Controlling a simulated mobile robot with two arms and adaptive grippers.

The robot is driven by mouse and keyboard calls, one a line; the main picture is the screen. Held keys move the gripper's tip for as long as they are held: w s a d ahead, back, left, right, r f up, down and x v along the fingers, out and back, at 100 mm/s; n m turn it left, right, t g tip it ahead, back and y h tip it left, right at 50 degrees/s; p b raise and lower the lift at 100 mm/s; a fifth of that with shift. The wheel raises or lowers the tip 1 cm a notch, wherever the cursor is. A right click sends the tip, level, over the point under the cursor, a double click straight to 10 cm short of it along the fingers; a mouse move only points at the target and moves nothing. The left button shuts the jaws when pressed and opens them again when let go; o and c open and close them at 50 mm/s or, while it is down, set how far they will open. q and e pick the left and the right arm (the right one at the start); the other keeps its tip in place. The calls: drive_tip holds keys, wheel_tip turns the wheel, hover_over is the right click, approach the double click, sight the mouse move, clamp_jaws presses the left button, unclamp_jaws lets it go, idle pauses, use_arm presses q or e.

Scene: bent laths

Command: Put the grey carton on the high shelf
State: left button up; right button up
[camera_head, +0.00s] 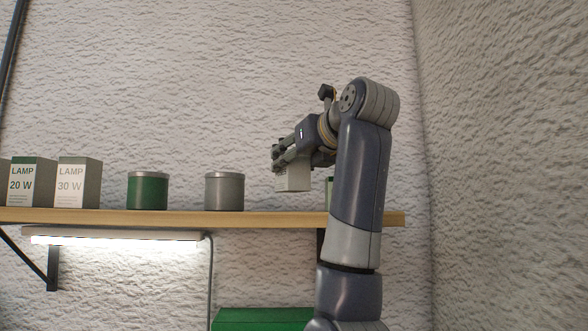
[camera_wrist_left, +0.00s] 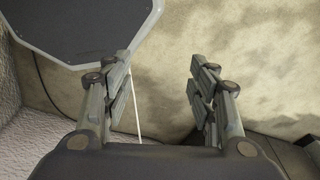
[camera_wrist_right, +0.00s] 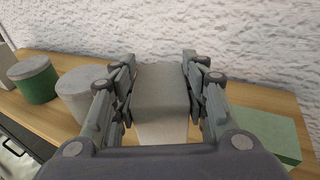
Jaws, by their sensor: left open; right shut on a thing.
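The grey carton (camera_head: 293,179) is held in my right gripper (camera_head: 284,158), with its lower end a little above the level of the high shelf (camera_head: 270,218). In the right wrist view the carton (camera_wrist_right: 161,100) sits between both fingers of the right gripper (camera_wrist_right: 158,78), and the wooden shelf (camera_wrist_right: 52,65) shows around it. A gap to the board shows in the head view. My left gripper (camera_wrist_left: 158,72) is open and empty in the left wrist view, away from the shelf. It does not show in the head view.
A green box (camera_wrist_right: 262,132) lies to the right of the held carton, mostly hidden by my arm in the head view. A lit lamp (camera_head: 115,237) hangs below the shelf.

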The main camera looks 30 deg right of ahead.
sight(294, 178)
drive_tip(key=shift+w+d+r+p, duration=0.1)
drive_tip(key=shift+w+d+p, duration=0.25)
drive_tip(key=shift+d+p, duration=0.1)
wheel_tip(294, 178, down, 3)
drive_tip(key=shift+w+f+p, duration=0.15)
drive_tip(key=shift+p, duration=0.15)
drive_tip(key=shift+d+f, duration=0.1)
drive_tip(key=shift+f, duration=0.25)
drive_tip(key=shift+s+a, duration=0.2)
drive_tip(key=shift+a, duration=0.05)
drive_tip(key=shift+f, duration=0.15)
drive_tip(key=o, duration=0.8)
use_arm(q)
drive_tip(key=shift+s+a+r, duration=0.4)
drive_tip(key=shift+s+r, duration=0.3)
drive_tip(key=shift+s, duration=0.15)
use_arm(e)
drive_tip(key=shift+w+d, duration=0.1)
drive_tip(key=shift+w, duration=0.05)
